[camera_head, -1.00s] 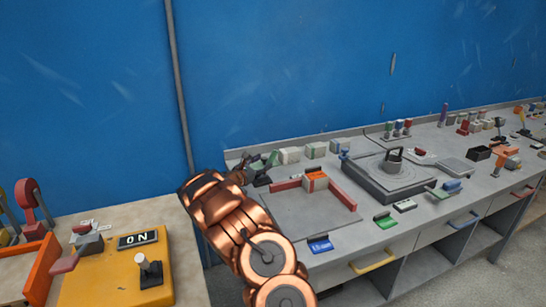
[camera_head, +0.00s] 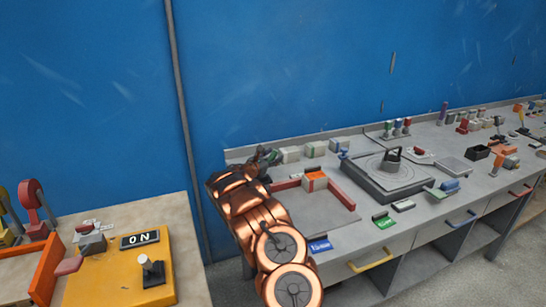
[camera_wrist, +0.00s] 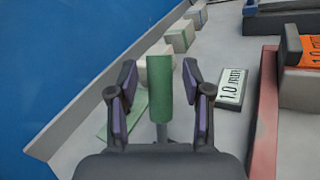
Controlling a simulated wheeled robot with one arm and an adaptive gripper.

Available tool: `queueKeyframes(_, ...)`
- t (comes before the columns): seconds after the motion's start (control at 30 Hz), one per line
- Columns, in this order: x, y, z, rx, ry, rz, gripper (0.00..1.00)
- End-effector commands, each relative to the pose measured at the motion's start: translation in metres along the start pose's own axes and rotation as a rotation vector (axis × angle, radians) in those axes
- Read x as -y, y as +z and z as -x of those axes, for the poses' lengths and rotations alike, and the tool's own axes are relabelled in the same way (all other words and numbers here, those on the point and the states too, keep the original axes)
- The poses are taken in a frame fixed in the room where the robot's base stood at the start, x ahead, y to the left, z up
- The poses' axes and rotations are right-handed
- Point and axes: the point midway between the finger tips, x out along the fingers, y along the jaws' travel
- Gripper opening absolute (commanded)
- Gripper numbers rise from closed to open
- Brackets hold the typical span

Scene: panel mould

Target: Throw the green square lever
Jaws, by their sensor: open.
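The green lever handle (camera_wrist: 159,88) stands upright in the wrist view, a green block on a thin grey stem. My gripper (camera_wrist: 159,92) is open, with one finger on each side of the handle and a visible gap on the left and right. In the head view my gripper (camera_head: 258,160) is at the back left of the grey bench, and my arm hides most of the lever. Part of a green plate (camera_wrist: 126,117) shows beside the lever's foot, partly behind the left finger.
Pale blocks (camera_wrist: 157,65) stand in a row beyond the lever along the blue wall (camera_head: 300,70). A "1.0 mm" label block (camera_wrist: 233,88) and a red rail (camera_wrist: 264,118) lie to the right. A yellow panel (camera_head: 110,270) marked ON is at the left.

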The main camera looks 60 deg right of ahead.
Motion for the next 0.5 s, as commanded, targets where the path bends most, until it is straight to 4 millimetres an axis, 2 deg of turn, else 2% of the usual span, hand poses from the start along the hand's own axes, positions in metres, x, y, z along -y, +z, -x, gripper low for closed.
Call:
queueKeyframes(0.07,-0.0001,0.0001,0.0001,0.000,0.000,0.000,0.45)
queueKeyframes(0.5,-0.0002,0.0003,0.0002,0.000,0.000,-0.001,0.00)
